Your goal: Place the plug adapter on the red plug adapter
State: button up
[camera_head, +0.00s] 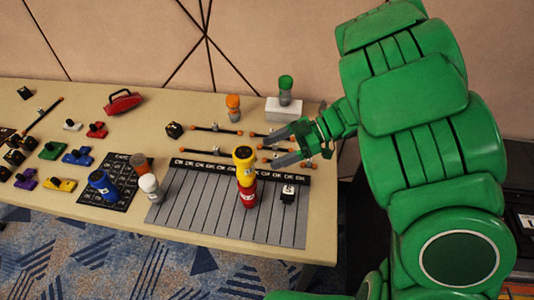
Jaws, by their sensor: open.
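A red plug adapter (248,197) stands upright on the grey striped mat (205,205). A yellow plug adapter (245,170) with a dark top sits directly above it in the picture and appears stacked upright on it. My gripper (271,151) is open and empty, with its two grey fingers pointing left. It is to the right of the yellow adapter and looks apart from it. More adapters stand on the table: a blue one (101,186), a white one (149,187), an orange one (234,107) and a green one (285,89).
The green adapter stands on a white block (284,110). Thin bars with orange ends (216,129) lie behind the mat. The table's front edge is close to the mat.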

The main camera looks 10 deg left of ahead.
jog(key=shift+v, duration=1.3)
